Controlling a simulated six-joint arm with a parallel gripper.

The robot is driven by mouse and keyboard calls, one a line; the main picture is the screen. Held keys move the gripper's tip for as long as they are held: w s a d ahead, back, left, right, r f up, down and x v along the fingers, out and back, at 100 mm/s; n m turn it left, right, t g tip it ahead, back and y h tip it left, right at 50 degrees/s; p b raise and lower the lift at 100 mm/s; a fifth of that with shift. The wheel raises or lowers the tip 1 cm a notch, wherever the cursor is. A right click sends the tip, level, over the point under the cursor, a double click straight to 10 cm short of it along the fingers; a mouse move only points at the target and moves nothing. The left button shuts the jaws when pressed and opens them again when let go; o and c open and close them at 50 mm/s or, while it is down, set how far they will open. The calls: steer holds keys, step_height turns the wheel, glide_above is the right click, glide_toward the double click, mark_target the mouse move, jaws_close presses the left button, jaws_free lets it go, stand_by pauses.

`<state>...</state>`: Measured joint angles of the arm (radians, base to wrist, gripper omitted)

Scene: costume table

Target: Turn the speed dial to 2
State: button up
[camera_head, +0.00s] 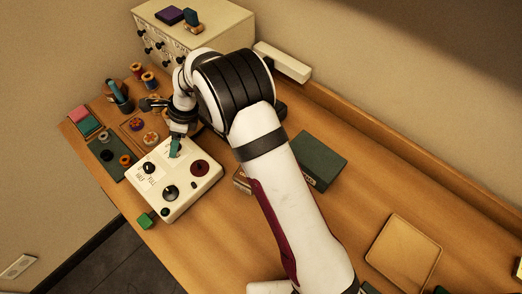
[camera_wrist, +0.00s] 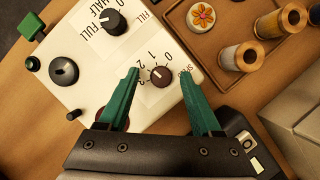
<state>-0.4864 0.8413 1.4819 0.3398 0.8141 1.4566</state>
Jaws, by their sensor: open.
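The speed dial (camera_wrist: 161,76) is a small dark brown knob with a pale mark, on a white control box (camera_wrist: 85,75). Numbers are printed in an arc beside it, with the word SPEED partly covered by a finger. The mark appears to face the low-number side; I cannot tell the exact number. My gripper (camera_wrist: 160,74) is open, its two green fingers on either side of the dial with gaps visible. In the head view my gripper (camera_head: 175,152) is over the back of the box (camera_head: 181,204), and the dial is hidden there.
A larger black FULL/HALF knob (camera_wrist: 115,22) and a round black control (camera_wrist: 64,72) share the box. A red button (camera_head: 200,168) sits on its right. A brown tray (camera_wrist: 212,56) with spools (camera_wrist: 242,57) is close by.

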steer(key=d+v, duration=0.1)
steer(key=v, duration=1.6)
steer(key=s+d+r+n+h, duration=0.1)
steer(key=s+d+r+n, duration=0.2)
steer(key=s+d+n, duration=0.5)
steer(key=s+d, duration=0.6)
steer(key=s, duration=0.3)
steer(key=shift+d+r+h, duration=0.3)
steer(key=shift+h, duration=0.1)
steer(key=w+a+f+m+y, duration=0.1)
steer(key=w+a+f+m, duration=0.2)
steer(key=w+a, duration=0.55)
steer(key=w+a+f+m+y, duration=0.1)
steer(key=w+a+f+m, duration=0.15)
steer(key=w+a, duration=0.6)
steer(key=shift+m+g, duration=0.3)
steer(key=shift+m, duration=0.15)
steer(key=x, duration=1)
steer(key=w+x, duration=0.1)
steer(key=x, duration=0.4)
steer(key=shift+d+f, duration=0.2)
steer(key=shift+d, duration=0.2)
steer(key=shift+c, duration=0.3)
